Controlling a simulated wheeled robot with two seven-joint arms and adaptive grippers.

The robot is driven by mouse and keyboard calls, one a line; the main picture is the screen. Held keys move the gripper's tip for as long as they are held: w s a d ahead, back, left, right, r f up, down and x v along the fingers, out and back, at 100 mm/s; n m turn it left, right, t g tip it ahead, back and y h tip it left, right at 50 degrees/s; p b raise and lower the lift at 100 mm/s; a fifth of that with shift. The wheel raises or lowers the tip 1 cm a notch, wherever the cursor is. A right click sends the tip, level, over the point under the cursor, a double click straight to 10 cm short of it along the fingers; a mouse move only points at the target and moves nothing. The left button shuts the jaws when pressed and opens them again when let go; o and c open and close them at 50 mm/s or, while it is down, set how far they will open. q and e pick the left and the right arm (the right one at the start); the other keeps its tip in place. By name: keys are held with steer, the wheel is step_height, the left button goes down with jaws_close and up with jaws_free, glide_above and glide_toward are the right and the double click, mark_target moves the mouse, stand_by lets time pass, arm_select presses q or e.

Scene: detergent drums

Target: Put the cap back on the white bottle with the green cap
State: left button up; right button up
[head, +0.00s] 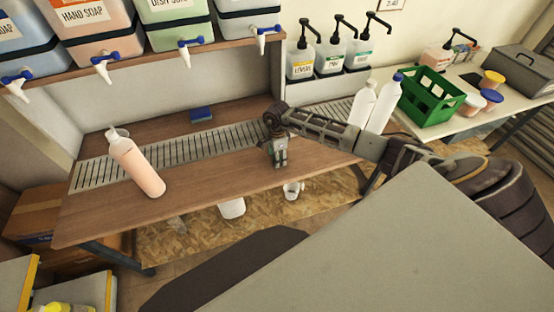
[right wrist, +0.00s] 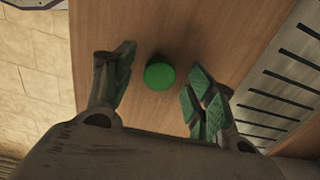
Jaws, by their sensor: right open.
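A round green cap (right wrist: 160,76) lies on the wooden bench in the right wrist view, between the two fingers of my right gripper (right wrist: 162,88) and apart from both. The gripper is open and empty, pointing down over the bench. In the head view my right gripper (head: 279,153) is over the middle of the bench, and I cannot make out the cap there. A white bottle (head: 362,104) stands upright at the bench's right end, behind my right arm; no green cap shows on it. My left gripper is not in view.
A white bottle with a blue cap (head: 385,103) stands beside it, near a green crate (head: 431,98). A pinkish bottle (head: 138,167) is on the left of the wooden bench (head: 215,165). A slotted drain strip (head: 222,140) runs behind; drums with taps sit above.

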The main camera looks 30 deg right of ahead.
steer(key=shift+c, duration=1.8)
steer(key=c, duration=0.4)
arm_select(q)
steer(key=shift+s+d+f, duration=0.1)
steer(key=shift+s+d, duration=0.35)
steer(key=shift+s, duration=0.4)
arm_select(e)
steer(key=shift+c, duration=0.3)
